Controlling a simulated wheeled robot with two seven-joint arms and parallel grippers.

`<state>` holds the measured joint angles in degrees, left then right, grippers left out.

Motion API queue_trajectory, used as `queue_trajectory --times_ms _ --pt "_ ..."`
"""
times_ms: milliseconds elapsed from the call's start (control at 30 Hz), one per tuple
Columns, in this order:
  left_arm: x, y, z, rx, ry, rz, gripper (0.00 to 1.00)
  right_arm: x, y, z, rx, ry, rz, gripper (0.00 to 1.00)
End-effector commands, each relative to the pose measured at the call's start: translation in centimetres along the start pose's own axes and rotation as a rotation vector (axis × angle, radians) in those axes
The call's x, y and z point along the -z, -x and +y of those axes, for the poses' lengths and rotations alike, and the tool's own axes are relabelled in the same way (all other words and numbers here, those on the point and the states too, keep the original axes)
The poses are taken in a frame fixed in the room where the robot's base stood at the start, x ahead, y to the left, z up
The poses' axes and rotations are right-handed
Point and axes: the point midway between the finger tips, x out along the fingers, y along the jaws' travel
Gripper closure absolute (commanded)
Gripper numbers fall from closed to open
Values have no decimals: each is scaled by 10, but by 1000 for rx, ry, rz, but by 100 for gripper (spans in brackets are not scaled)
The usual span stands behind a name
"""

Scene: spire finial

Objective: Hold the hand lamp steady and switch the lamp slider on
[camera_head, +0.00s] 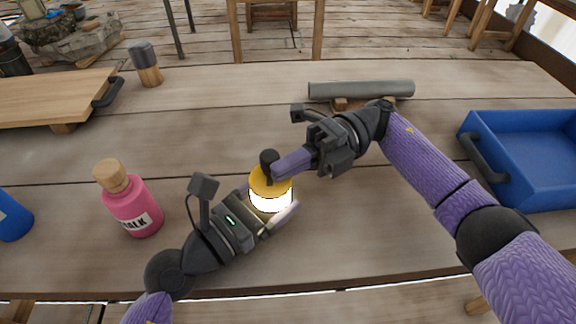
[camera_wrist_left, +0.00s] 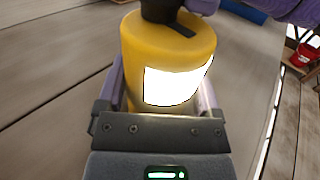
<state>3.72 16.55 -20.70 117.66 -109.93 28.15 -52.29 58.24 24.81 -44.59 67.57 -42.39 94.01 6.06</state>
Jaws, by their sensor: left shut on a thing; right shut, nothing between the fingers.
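The hand lamp (camera_head: 270,183) stands upright on the table, a yellow cylinder with a black knob on top and a bright white glowing band. In the left wrist view the lamp (camera_wrist_left: 168,45) fills the upper middle, and its band is lit. My left gripper (camera_head: 271,205) is shut around the lamp's body. My right gripper (camera_head: 278,172) is shut and empty, its fingertips at the lamp's top beside the black knob. A dark slot shows on the lamp's top in the wrist view. The slider itself is hard to tell apart from the knob and fingertips.
A pink chalk bottle (camera_head: 133,205) stands left of my left gripper, with a blue object (camera_head: 12,218) at the edge. A grey cylinder (camera_head: 361,89) lies behind my right gripper. A blue tray (camera_head: 540,203) is at right, a wooden board (camera_head: 50,97) and shaker (camera_head: 146,64) at back left.

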Motion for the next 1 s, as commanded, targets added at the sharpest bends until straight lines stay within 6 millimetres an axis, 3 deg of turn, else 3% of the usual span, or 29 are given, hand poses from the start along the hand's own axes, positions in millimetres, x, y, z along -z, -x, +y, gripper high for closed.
queue_trajectory --times_ms 167,433,800,1000 --pt "0 0 0 0 0 -1 84 2 0 0 0 0 -1 100" --pt "0 0 0 0 0 -1 84 40 -10 -1 2 -2 -1 100" --pt "0 0 0 0 0 -1 84 37 64 0 -1 -1 -5 100" --pt "0 0 0 0 0 -1 84 37 85 0 0 0 -2 100"
